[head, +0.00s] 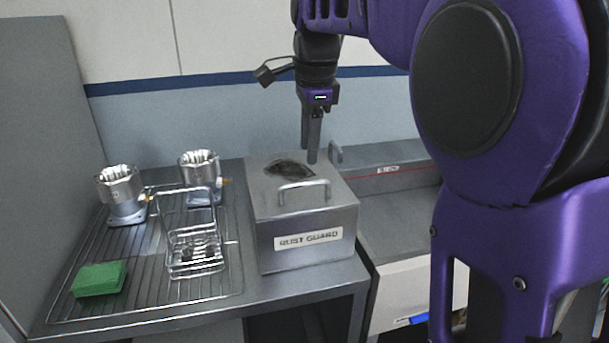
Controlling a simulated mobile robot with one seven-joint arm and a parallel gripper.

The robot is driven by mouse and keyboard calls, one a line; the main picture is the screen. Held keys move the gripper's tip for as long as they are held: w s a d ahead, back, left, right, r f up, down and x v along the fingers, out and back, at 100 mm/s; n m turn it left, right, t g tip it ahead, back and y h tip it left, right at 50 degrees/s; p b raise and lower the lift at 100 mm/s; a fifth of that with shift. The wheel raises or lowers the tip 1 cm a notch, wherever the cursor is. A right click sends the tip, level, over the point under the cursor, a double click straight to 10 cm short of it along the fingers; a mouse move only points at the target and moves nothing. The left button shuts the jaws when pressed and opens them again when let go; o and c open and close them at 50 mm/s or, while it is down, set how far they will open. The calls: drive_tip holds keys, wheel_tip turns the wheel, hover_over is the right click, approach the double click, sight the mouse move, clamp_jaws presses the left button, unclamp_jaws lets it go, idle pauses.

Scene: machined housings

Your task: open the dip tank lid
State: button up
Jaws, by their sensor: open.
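The dip tank (281,251) is a grey metal box labelled "RUST GUARD", standing on the right part of the metal bench. Its lid (262,199) lies flat on top, with a bar handle (303,185) near the front edge and a dark patch or opening behind the handle. My gripper (312,160) points straight down above the back right part of the lid, behind the handle. It is open and holds nothing that I can see. Its fingers overlap in this view, and I cannot tell whether the tips touch the lid.
Two machined housings (122,192) (201,176), a wire basket (195,250) and a green sponge (99,279) sit on a wire rack (150,298) left of the tank. A grey trough (395,210) lies to the right. The wall is close behind.

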sight(307, 182)
drive_tip(key=f, duration=0.2)
drive_tip(key=w+f, duration=0.1)
drive_tip(key=f, duration=0.2)
drive_tip(key=f+b, duration=0.1)
drive_tip(key=f, duration=0.1)
drive_tip(key=shift+w+a+f, duration=0.1)
drive_tip(key=shift+w+f, duration=0.1)
drive_tip(key=shift+w, duration=0.05)
clamp_jaws()
idle(1.1)
